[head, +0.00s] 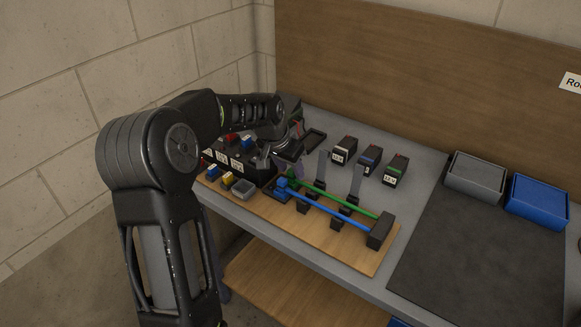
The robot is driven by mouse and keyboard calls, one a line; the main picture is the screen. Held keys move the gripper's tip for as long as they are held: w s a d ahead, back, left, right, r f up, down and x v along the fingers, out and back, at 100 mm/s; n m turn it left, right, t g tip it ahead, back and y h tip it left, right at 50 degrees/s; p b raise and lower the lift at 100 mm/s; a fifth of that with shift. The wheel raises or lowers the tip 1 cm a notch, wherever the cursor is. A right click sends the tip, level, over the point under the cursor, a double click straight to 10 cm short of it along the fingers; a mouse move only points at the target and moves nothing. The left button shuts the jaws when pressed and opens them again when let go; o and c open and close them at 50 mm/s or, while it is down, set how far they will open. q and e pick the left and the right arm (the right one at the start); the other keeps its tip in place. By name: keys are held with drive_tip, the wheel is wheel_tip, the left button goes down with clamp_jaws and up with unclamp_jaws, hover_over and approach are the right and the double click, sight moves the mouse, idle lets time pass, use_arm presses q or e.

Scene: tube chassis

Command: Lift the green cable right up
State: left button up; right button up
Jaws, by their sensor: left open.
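The green cable (340,200) runs as a straight line along the wooden board (262,214), from a small end piece at its left to a black block (380,231) at its right. A blue cable (332,217) runs beside it, nearer to me. The wrist partly hides the gripper's fingers. My right gripper is not in view.
A black box (240,165) with labels and coloured connectors stands left of the cables. Several small labelled black blocks (396,170) stand behind them. A grey bin (475,176) and a blue bin (537,199) stand at the right by a clear dark mat (470,258).

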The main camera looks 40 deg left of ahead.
use_arm(q)
drive_tip(key=shift+w+f, duration=0.1)
drive_tip(key=shift+f, duration=0.15)
clamp_jaws()
idle(0.3)
idle(0.9)
